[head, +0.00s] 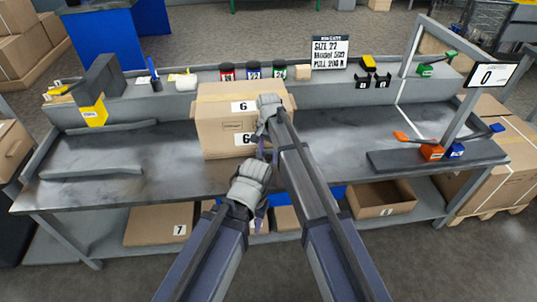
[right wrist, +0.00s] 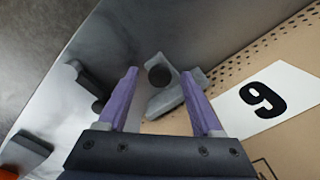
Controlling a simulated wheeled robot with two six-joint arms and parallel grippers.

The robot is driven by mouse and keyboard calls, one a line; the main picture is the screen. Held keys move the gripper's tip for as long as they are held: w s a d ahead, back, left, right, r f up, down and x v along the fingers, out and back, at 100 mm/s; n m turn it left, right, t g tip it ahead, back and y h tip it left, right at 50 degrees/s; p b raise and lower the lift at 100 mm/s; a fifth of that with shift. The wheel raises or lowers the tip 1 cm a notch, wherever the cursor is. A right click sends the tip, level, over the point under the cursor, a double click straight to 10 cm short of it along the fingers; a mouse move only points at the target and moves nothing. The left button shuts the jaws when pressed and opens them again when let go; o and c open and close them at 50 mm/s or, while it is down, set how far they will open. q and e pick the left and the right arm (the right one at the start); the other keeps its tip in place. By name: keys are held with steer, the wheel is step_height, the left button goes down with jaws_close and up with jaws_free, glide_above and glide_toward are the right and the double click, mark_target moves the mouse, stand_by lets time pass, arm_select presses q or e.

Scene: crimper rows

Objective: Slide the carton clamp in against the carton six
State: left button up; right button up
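The carton six (head: 222,128) stands on the grey bench, with a 6 label on top and another on its front. Its side and label show at the right of the right wrist view (right wrist: 262,68). A grey piece with a round black knob (right wrist: 160,76), which looks like the carton clamp, shows beside the carton between my right fingers. I cannot tell whether it touches the carton. My right gripper (head: 262,148) is at the carton's front; its purple fingers (right wrist: 160,98) are apart. My left gripper (head: 259,212) is low in front of the bench edge; its opening is unclear.
A yellow block (head: 94,111) with a dark upright stands at the bench's left. The bench (head: 330,130) is bare right of the carton. Cartons lie on the shelf below.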

mark_target(269, 157)
steer(key=shift+r, duration=0.1)
step_height(269, 157, up, 8)
steer(key=p, duration=0.8)
steer(key=shift+f, duration=0.2)
